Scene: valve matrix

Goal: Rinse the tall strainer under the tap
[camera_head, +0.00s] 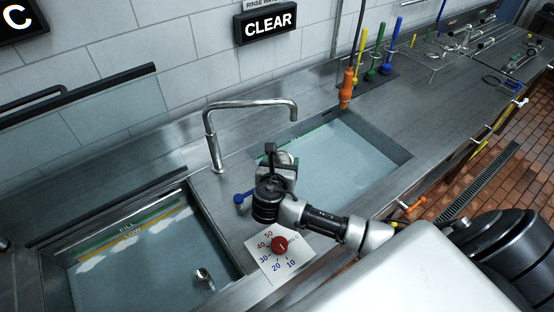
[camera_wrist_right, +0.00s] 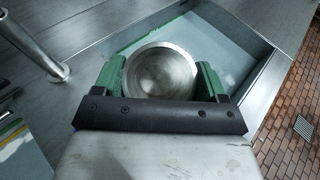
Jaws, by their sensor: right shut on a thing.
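My right gripper (camera_head: 276,166) is over the near left edge of the right sink basin, below and left of the tap's spout end. In the right wrist view its green-padded fingers (camera_wrist_right: 162,82) are shut around a round metal cup, which I take as the tall strainer (camera_wrist_right: 162,70). I look into its open mouth; its height and any holes cannot be made out. In the head view the arm hides most of it. The tap (camera_head: 212,140) is a bent metal pipe behind the gripper. No running water shows at its spout. My left gripper is not in view.
The right basin (camera_head: 400,160) and left basin (camera_head: 222,262) both hold water. A small metal cylinder (camera_head: 203,277) stands in the left one. A red knob (camera_head: 280,245) with a number dial and a blue lever (camera_head: 241,198) sit between them. Coloured brushes (camera_head: 388,55) stand behind.

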